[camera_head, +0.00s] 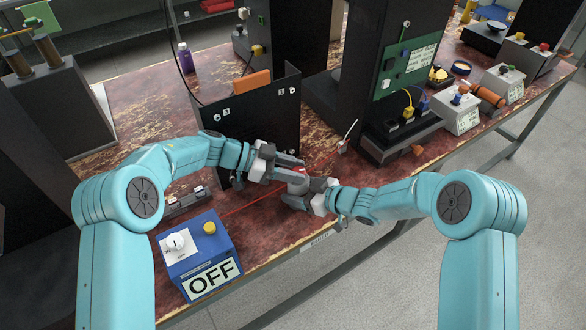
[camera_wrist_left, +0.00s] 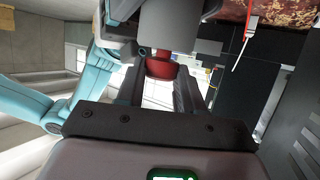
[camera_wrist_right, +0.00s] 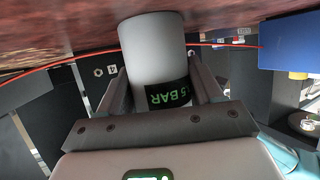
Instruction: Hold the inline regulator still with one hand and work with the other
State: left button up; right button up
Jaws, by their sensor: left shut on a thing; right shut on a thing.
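The inline regulator (camera_head: 297,184) is a grey cylinder with a red knob on one end, held between my two grippers over the table. In the left wrist view the red knob (camera_wrist_left: 160,68) sits between the fingers of my left gripper (camera_head: 277,173), which is shut on it, with the grey body (camera_wrist_left: 168,28) beyond. In the right wrist view my right gripper (camera_wrist_right: 160,85) is shut on the grey body (camera_wrist_right: 153,50). A dark display on that body shows green characters, upside down, that read like "5 BAR"; its left part may be cut off by the edge.
A blue box (camera_head: 205,262) marked OFF, with a white dial and yellow button, stands at front left. A thin red line (camera_head: 252,203) runs across the worn table (camera_head: 130,92). A black panel (camera_head: 262,125) stands close behind. Dark machines and small boxes (camera_head: 457,112) are at right.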

pick_arm(q)
jog(key=shift+r, duration=0.1)
pick_arm(e)
jog(key=shift+f, duration=0.1)
pick_arm(q)
jog(key=o, duration=0.8)
jog(key=v, duration=0.7)
jog(key=shift+a+r, duration=0.1)
jog(key=shift+a, duration=0.1)
pick_arm(e)
jog(key=o, duration=1.2)
